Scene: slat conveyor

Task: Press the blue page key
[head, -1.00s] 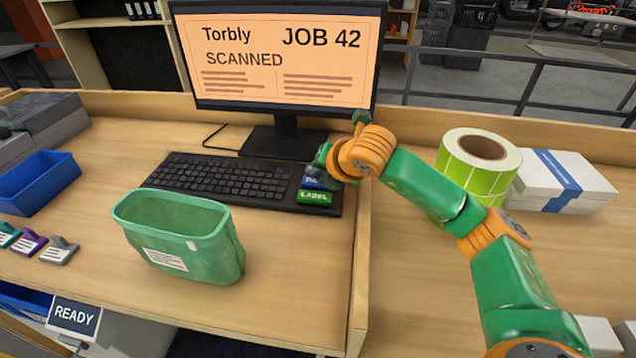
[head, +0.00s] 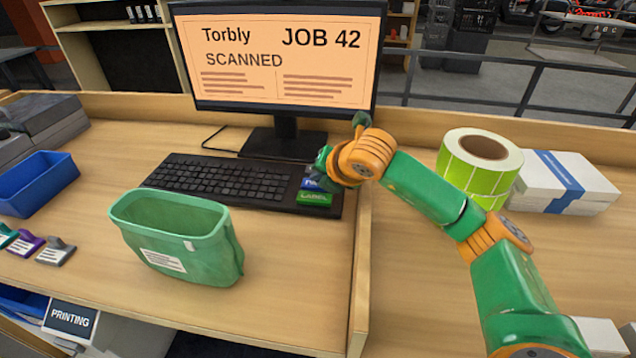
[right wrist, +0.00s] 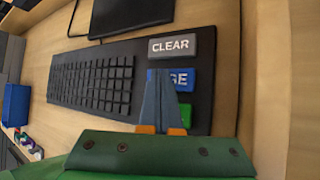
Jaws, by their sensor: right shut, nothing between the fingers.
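The blue page key (head: 310,184) is on the right end of the black keyboard, partly hidden behind my right gripper (head: 322,172) in the head view. In the right wrist view the blue key (right wrist: 181,80) shows the letters "GE". The shut, empty fingers of my right gripper (right wrist: 160,75) overlap its left part; I cannot tell whether they touch it. A grey CLEAR key (right wrist: 169,46) lies beyond it, and a green LABEL key (head: 314,198) lies on its near side. My left gripper is not in view.
The monitor (head: 280,55) reads "JOB 42, SCANNED". A small sign (head: 70,318) reads "PRINTING". A green bin (head: 180,240) stands in front of the keyboard (head: 215,180). A wooden divider (head: 362,270) and a green label roll (head: 475,165) are to the right.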

